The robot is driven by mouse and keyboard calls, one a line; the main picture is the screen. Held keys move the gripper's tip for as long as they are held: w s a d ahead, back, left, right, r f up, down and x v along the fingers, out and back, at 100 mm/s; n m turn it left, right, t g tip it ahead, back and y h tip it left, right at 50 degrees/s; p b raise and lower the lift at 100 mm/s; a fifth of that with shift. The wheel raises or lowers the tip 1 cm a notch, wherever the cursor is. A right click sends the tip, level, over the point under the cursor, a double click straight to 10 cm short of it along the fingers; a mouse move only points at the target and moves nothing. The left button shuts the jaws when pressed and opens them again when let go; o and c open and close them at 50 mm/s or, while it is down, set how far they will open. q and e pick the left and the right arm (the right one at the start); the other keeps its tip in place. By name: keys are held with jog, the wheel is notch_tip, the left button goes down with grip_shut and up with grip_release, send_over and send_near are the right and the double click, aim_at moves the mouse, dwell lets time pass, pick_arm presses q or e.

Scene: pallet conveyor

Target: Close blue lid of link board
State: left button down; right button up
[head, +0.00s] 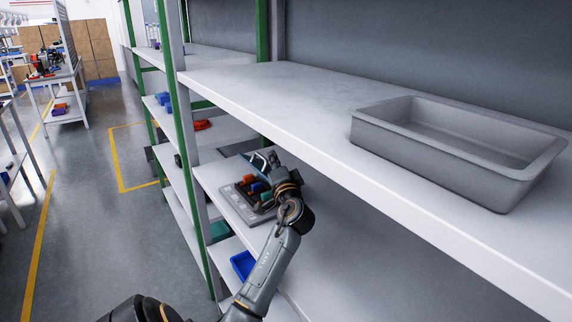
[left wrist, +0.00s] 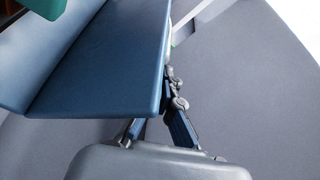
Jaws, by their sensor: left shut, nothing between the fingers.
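The link board (head: 241,207) lies on a middle shelf in the head view, a grey base with red, blue and dark parts on it. The blue lid (left wrist: 105,60) fills the upper left of the left wrist view as a broad blue panel with a folded edge. It appears raised and tilted. My left gripper (head: 270,165) is at the board's far right side, partly hidden by its own wrist. In the left wrist view its fingers (left wrist: 168,82) are shut and empty, close to the lid's right edge; I cannot tell whether they touch. My right gripper is out of view.
A grey tray (head: 450,145) stands on the upper shelf (head: 290,105), whose edge runs above and right of my left arm. A blue bin (head: 242,264) sits on a lower shelf. A green post (head: 185,130) stands left of the board.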

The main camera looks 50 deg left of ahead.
aim_at(259, 171)
pick_arm(q)
jog(key=s, duration=0.1)
jog(key=s+f+b, duration=0.1)
jog(key=s, duration=0.1)
jog(key=s+f, duration=0.1)
jog(key=shift+s+a+f, duration=0.1)
jog(key=shift+s+a, duration=0.05)
jog(key=shift+s, duration=0.2)
jog(key=shift+s+f+b, duration=0.5)
jog(key=shift+s+f, duration=0.25)
jog(key=shift+s, duration=0.1)
jog(key=shift+s+f, duration=0.1)
jog(key=shift+f, duration=0.05)
jog(key=shift+a+f, duration=0.1)
jog(key=shift+f, duration=0.15)
